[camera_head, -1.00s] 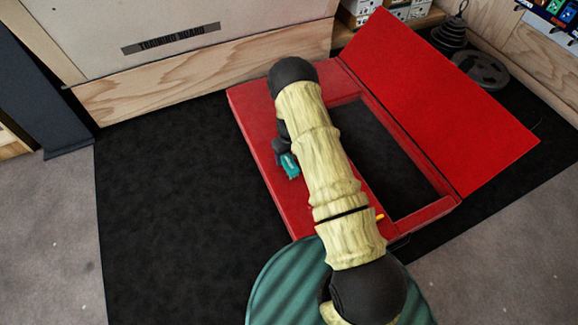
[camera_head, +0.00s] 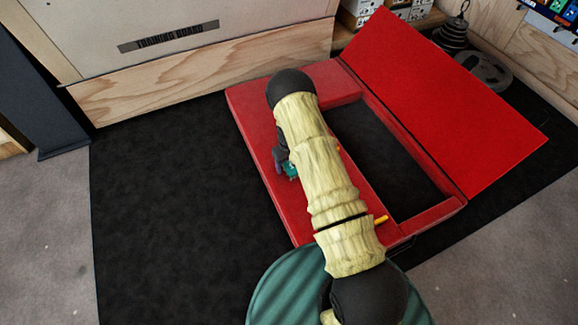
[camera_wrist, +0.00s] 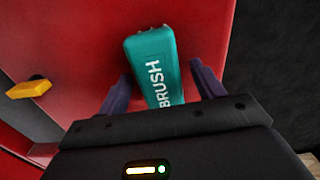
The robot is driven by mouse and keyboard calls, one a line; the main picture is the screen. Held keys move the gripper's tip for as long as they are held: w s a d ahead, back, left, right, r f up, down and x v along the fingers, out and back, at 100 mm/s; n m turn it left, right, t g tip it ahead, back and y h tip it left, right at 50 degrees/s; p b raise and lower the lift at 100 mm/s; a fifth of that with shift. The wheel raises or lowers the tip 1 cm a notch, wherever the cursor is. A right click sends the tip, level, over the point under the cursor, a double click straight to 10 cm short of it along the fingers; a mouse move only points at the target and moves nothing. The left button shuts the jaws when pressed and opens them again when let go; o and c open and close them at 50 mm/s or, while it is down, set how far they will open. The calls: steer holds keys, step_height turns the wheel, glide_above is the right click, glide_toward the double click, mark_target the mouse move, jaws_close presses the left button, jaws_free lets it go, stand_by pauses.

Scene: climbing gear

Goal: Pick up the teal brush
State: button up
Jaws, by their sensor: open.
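The teal brush (camera_wrist: 156,72), with the word BRUSH on it, lies between the two fingers of my gripper (camera_wrist: 163,88) in the wrist view. The fingers are apart, with a visible gap on each side of the brush. The brush's near end is hidden behind the gripper body. In the head view a small part of the brush (camera_head: 290,170) shows beside my gripper (camera_head: 281,160), over the red surface; my arm covers the rest. I cannot tell how high the fingers are above the surface.
The red box frame (camera_head: 253,130) surrounds a dark opening, with a red lid panel (camera_head: 440,100) open at the right. A yellow piece (camera_head: 381,219) is on the near side of the frame; a yellow piece also shows in the wrist view (camera_wrist: 29,89). Black mat (camera_head: 170,210) is clear at left.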

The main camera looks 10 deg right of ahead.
steer(key=shift+c, duration=0.5)
steer(key=c, duration=1)
step_height(320, 180, up, 10)
steer(key=p, duration=0.6)
